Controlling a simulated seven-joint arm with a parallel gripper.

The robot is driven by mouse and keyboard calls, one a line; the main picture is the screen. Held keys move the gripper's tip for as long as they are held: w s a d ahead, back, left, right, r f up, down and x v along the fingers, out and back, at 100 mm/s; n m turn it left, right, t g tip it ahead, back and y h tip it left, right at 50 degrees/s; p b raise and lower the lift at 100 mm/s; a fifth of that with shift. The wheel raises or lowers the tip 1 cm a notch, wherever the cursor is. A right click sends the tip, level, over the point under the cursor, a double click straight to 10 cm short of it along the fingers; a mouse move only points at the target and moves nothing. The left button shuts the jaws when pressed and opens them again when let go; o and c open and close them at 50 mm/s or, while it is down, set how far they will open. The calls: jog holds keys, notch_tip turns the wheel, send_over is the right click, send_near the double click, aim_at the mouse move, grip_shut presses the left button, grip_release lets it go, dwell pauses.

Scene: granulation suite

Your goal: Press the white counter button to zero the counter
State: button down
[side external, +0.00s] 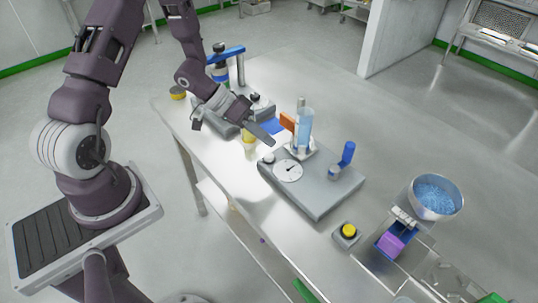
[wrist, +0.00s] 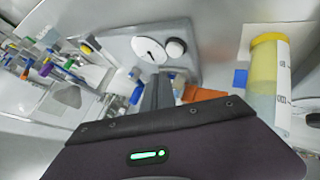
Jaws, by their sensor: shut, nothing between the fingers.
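The white counter button (side external: 268,158) is a small round knob on the corner of a grey box (side external: 318,195), beside a white dial (side external: 288,171) with a dark needle. In the wrist view the white button (wrist: 176,47) sits right of the dial (wrist: 149,50) on the grey panel. My gripper (side external: 271,139) is shut and empty. Its tips appear near the button and apart from it; the exact height gap is hard to tell. In the wrist view the closed fingers (wrist: 157,85) point toward the panel, below the dial and button in the picture.
A clear blue cylinder (side external: 304,128) and an orange plate (side external: 287,121) stand behind the button. A blue-topped post (side external: 347,153) rises from the box. A yellow button (side external: 348,231) and a bowl (side external: 436,197) are to the right. A yellow-capped bottle (wrist: 268,80) shows in the wrist view.

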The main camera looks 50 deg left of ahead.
aim_at(265, 155)
jog(key=shift+f, duration=1.05)
jog(key=shift+f, duration=0.15)
dwell(1.1)
jog(key=shift+f, duration=0.25)
jog(key=shift+f, duration=0.5)
dwell(0.6)
jog(key=shift+r, duration=0.95)
jog(key=shift+r, duration=2.5)
